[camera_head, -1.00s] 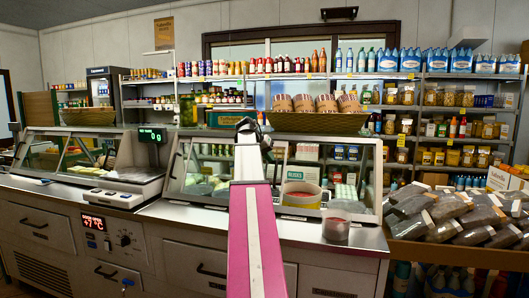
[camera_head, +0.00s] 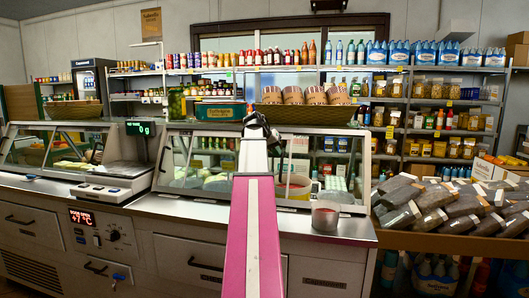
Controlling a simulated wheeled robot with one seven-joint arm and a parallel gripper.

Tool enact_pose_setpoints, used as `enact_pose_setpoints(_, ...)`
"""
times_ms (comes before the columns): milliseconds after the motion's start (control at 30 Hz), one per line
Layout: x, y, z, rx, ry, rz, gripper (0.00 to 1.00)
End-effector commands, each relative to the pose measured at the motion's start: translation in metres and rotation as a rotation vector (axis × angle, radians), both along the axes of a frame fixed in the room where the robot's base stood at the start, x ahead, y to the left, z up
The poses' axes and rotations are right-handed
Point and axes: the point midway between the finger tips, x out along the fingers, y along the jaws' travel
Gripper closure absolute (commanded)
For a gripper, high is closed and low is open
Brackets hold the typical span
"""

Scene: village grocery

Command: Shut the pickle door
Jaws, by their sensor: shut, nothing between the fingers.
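The pickle door is not labelled legibly in view; I take it to be part of the glass-fronted display case (camera_head: 205,163) on the counter, but cannot tell which pane it is. My pink and white arm rises through the middle of the camera view. My gripper (camera_head: 258,128) is at the far end of it, dark, small and shut, with nothing held. It appears at the top edge of the case, and I cannot tell whether it touches the glass. My arm hides the middle of the case. Right of the arm, a round tub (camera_head: 292,187) shows in the case area.
A metal cup (camera_head: 325,215) stands on the counter's right end. A scale (camera_head: 110,186) stands at left. A basket of wrapped goods (camera_head: 305,115) sits above the case. A bin of dark packets (camera_head: 430,206) is at right. Bottled shelves line the back wall.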

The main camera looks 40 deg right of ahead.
Motion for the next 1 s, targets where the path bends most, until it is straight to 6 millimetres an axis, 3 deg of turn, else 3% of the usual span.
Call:
enact_pose_setpoints(100, -0.035, -0.025, -0.001, 0.000, 0.000, -0.007, 1.00)
enact_pose_setpoints(600, -0.161, -0.128, 0.000, -0.001, 0.000, -0.005, 1.00)
enact_pose_setpoints(800, -0.201, -0.161, 0.001, -0.001, 0.000, -0.004, 1.00)
enact_pose_setpoints(1000, -0.227, -0.182, 0.000, -0.001, -0.001, -0.002, 1.00)
